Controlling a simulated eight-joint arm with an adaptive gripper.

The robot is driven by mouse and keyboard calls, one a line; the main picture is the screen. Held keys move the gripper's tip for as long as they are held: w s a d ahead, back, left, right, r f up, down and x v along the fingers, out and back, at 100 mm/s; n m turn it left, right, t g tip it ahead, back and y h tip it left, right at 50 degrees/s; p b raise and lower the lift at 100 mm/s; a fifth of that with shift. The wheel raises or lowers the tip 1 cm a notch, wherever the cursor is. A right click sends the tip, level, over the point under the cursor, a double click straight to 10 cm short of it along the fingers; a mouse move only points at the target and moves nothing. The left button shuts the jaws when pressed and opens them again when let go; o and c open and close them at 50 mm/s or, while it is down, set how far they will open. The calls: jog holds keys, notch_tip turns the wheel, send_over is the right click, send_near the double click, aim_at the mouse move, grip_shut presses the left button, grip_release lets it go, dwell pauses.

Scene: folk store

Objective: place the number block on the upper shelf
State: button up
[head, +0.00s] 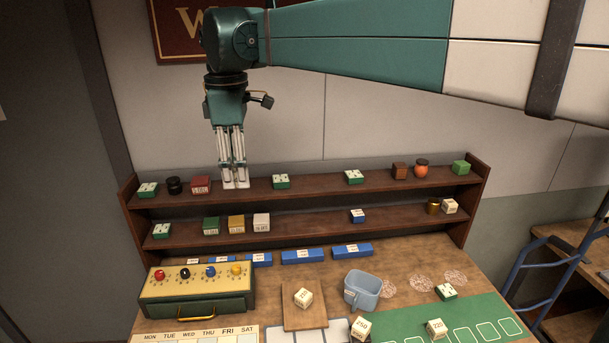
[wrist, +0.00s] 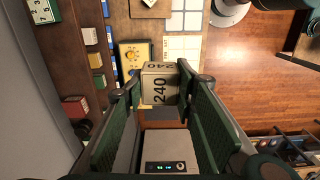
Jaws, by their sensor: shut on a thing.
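My gripper (head: 235,182) points down, and in the head view its fingertips overlap the left part of the upper shelf (head: 320,184). In the wrist view my gripper (wrist: 160,90) is shut on a cream number block (wrist: 159,84) marked 240, held between the fingertips. In the head view the pale shape at the fingertips is too small to read. In the wrist view the shelf items lie to the left of the fingers. I cannot tell how far the block is from the shelf board.
A red block (head: 201,184) and a black jar (head: 173,186) stand left of the fingertips on the upper shelf; a green-and-white block (head: 281,181) stands to the right. The lower shelf (head: 310,220) holds several blocks. A green box (head: 196,308) and blue cup (head: 361,291) sit on the table.

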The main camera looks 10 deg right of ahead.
jog(key=w+a+f+p, duration=0.1)
jog(key=w+p, duration=0.3)
jog(key=w, duration=1)
jog(key=w+a+f+p, duration=0.1)
jog(key=w+f+p, duration=0.15)
jog(key=w, duration=1.25)
jog(key=shift+n, duration=0.3)
jog(key=f, duration=0.4)
jog(key=shift+s+d+f, duration=0.1)
jog(key=shift+d+f, duration=0.1)
jog(key=shift+d, duration=0.05)
jog(key=shift+f, duration=0.1)
jog(key=shift+f+p, duration=0.6)
jog(key=shift+f, duration=2.2)
jog(key=shift+f+p, duration=0.3)
jog(key=shift+f, duration=1.8)
jog(key=shift+f, duration=0.15)
